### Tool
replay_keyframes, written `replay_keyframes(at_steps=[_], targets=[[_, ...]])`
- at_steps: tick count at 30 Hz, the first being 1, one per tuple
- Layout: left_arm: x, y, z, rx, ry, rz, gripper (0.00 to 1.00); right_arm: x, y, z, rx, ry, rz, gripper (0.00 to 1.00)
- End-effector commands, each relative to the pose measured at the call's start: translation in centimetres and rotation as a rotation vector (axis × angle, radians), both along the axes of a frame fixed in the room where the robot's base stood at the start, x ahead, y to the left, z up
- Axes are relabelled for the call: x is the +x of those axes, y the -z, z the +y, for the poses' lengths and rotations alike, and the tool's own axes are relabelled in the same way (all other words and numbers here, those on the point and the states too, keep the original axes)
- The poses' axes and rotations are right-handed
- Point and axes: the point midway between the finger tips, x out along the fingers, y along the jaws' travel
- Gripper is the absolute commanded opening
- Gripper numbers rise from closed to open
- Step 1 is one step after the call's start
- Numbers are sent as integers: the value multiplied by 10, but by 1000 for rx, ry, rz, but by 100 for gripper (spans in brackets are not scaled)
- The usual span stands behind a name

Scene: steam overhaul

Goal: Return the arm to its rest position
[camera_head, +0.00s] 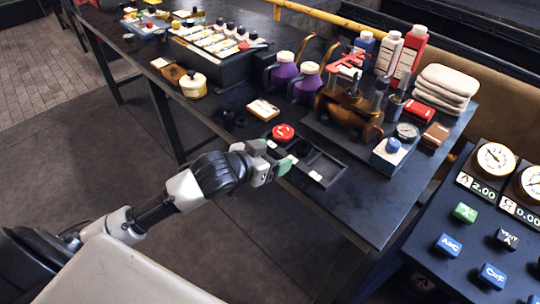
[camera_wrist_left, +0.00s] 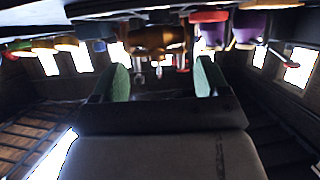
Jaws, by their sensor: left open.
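My left gripper (camera_head: 280,165) is over the front edge of the dark workbench (camera_head: 365,215), beside a black tray (camera_head: 318,170). In the left wrist view its two green-padded fingers (camera_wrist_left: 162,80) stand apart with nothing between them. In the head view my left arm reaches in from the lower left. A red round knob (camera_head: 283,132) sits just behind the gripper. The gripper hides part of the tray. My right gripper is not in view.
Purple jugs (camera_head: 285,70), a brown valve body (camera_head: 345,108), bottles (camera_head: 408,55) and folded cloths (camera_head: 447,85) crowd the bench. A panel with gauges (camera_head: 495,157) and buttons stands at the right. The floor (camera_head: 120,140) left of the bench is clear.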

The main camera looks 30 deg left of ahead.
Motion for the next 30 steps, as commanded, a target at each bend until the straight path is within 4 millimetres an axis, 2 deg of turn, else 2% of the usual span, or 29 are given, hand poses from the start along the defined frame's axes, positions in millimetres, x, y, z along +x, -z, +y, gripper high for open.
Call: replay_keyframes(at_steps=[17, 20, 23, 27, 30], targets=[[-4, -2, 1, 1, 0, 1, 75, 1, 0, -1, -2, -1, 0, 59], [-12, 6, -2, 8, -6, 26, 75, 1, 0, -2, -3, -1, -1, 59], [-36, 29, -10, 35, -29, 108, 75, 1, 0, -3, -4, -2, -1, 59], [-90, 68, -16, 106, -83, 293, 75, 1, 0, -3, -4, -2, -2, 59], [-127, 87, -15, 151, -115, 421, 75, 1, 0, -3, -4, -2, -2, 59]])
